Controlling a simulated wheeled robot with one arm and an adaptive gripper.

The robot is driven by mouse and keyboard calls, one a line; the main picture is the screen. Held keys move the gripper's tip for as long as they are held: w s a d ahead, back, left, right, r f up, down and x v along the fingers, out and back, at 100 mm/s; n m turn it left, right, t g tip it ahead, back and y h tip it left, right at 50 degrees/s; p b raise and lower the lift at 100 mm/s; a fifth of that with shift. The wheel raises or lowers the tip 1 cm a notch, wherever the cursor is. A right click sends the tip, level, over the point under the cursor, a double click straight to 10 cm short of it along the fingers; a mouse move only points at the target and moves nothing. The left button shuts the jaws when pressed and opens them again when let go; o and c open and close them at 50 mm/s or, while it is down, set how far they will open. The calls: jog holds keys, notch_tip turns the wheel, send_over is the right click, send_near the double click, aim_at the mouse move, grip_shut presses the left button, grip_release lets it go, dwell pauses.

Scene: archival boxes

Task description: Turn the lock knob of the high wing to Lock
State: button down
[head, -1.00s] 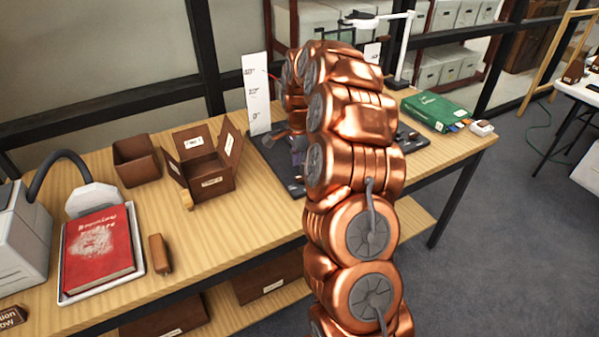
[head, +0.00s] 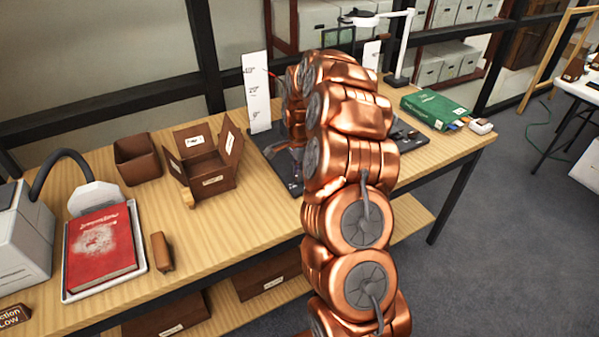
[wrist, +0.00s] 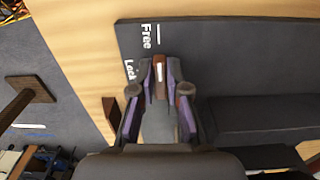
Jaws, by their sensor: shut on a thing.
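The lock knob (wrist: 159,72) is a small brown bar with a white line, on a dark base plate (wrist: 190,35) in the wrist view. Its line runs the same way as the white mark beside the printed word "Free" (wrist: 147,36). The word "Lock" (wrist: 130,70) is partly hidden by a fingertip. My gripper (wrist: 158,88) is shut on the knob, one finger on each side. In the head view the dark base (head: 276,160) shows beside an upright angle card (head: 257,92); my arm hides the knob and most of the device.
A red book (head: 100,243) lies on a tray at left. A green book (head: 435,108) and a white lamp (head: 400,50) are at right. The table's front middle is clear.

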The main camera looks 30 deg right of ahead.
jog(key=shift+f+n+b, duration=0.1)
jog(key=shift+n+b, duration=0.2)
jog(key=shift+b, duration=0.1)
jog(key=n+b, duration=0.3)
jog(key=shift+s+f, duration=0.1)
jog(key=shift+s, duration=0.05)
jog(key=n+b, duration=0.1)
jog(key=n, duration=0.1)
jog(key=n+b, duration=0.2)
jog(key=n, duration=0.1)
jog(key=shift+s+d, duration=0.1)
jog(key=shift+s, duration=0.1)
jog(key=n+b, duration=0.1)
jog(key=n, duration=0.3)
jog(key=shift+s+d+n+b, duration=0.2)
jog(key=shift+n+b, duration=0.1)
jog(key=shift+b, duration=0.1)
jog(key=n, duration=0.4)
jog(key=shift+d+r+n+b, duration=0.2)
jog(key=shift+r+n+b, duration=0.05)
jog(key=shift+n+b, duration=0.1)
jog(key=c, duration=1.2)
grip_release()
jog(key=shift+o, duration=0.2)
